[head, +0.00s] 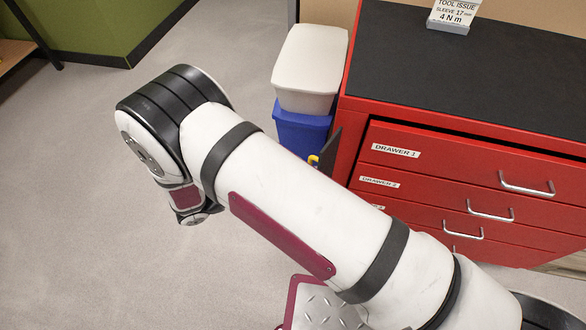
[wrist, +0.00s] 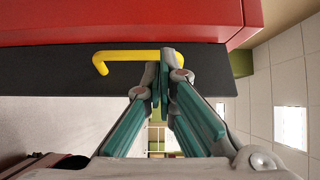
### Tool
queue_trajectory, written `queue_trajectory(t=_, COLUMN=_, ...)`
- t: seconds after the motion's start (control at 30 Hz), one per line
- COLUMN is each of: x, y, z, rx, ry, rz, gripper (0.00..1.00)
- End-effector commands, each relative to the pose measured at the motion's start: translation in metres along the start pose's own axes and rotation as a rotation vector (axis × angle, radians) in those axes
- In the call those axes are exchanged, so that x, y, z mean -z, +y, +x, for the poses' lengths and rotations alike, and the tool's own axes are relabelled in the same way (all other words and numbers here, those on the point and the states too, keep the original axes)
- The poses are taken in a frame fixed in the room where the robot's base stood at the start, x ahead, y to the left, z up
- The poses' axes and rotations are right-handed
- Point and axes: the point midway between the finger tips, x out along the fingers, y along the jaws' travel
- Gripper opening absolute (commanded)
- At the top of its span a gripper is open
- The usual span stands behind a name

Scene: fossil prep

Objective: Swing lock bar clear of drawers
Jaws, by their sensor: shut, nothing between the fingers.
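The black lock bar (head: 331,152) stands out from the left front edge of the red drawer cabinet (head: 350,130), with a bit of its yellow handle (head: 314,160) showing above my arm. The visible drawer fronts (head: 450,160) have no bar across them. In the wrist view the bar (wrist: 60,75) spans the picture below a red surface, with the yellow handle (wrist: 125,55) on it. My gripper (wrist: 163,68) is shut and empty, its fingertips at the handle's right part; I cannot tell whether they touch it. My arm hides the gripper in the head view.
A white bin (head: 310,65) and a blue bin (head: 300,130) stand left of the cabinet. A tool issue sign (head: 453,15) sits on the black cabinet top (head: 460,75). The grey floor (head: 90,200) at left is clear.

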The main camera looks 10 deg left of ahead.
Motion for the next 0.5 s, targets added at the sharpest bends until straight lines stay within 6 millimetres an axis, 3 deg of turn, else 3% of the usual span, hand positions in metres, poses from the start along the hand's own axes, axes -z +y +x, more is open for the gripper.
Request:
queue_trajectory(t=0.3, x=-0.048, y=0.001, z=-0.023, rx=-0.002, ry=-0.002, rz=0.002, gripper=0.0)
queue_trajectory(t=0.5, x=-0.064, y=0.001, z=-0.031, rx=-0.001, ry=-0.002, rz=0.0, gripper=0.0)
